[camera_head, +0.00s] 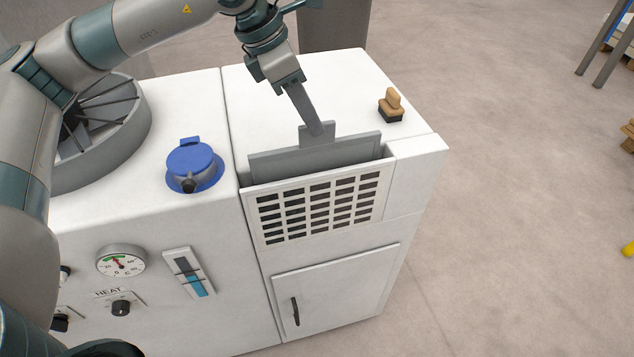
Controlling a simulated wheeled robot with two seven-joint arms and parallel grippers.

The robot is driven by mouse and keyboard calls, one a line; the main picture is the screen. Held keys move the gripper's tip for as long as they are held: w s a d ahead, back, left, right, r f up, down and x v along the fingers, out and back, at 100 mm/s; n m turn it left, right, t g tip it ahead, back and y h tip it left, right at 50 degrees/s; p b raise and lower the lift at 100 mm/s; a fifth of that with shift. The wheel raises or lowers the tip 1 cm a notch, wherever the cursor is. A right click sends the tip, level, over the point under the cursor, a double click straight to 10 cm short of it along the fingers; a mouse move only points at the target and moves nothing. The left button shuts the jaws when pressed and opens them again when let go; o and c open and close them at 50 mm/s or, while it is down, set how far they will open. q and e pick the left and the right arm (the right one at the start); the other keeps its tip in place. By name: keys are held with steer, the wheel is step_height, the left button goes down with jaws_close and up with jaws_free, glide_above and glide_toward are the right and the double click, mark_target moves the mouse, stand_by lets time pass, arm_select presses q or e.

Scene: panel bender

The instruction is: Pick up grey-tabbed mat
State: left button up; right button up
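The grey-tabbed mat (280,164) is a flat grey panel. It stands upright in a slot at the front of the white machine's top, behind a slatted grille. Its upper strip and the tab (328,129) on its top edge show; the rest is hidden in the slot. My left gripper (316,128) reaches down from above, with its fingertips at the tab. One finger overlaps the tab's face in the picture. The fingers line up as one bar, so whether they are closed on the tab cannot be told. My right gripper is out of view.
The white machine cabinet (400,215) carries a blue-lidded cap (194,163), a round fan housing (110,150) and a wooden-handled tool (391,105) on top. The grille (318,208) stands in front of the slot. The floor at right is mostly clear.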

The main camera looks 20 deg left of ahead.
mark_target(317, 144)
arm_select(q)
steer(key=shift+w+d+f+p, duration=0.1)
steer(key=shift+f+p, duration=0.4)
steer(key=shift+p, duration=0.15)
steer(key=p+x, duration=0.1)
steer(key=x, duration=0.2)
steer(key=shift+p, duration=0.4)
steer(key=shift+w+f, duration=0.15)
steer(key=shift+f, duration=0.45)
jaws_close()
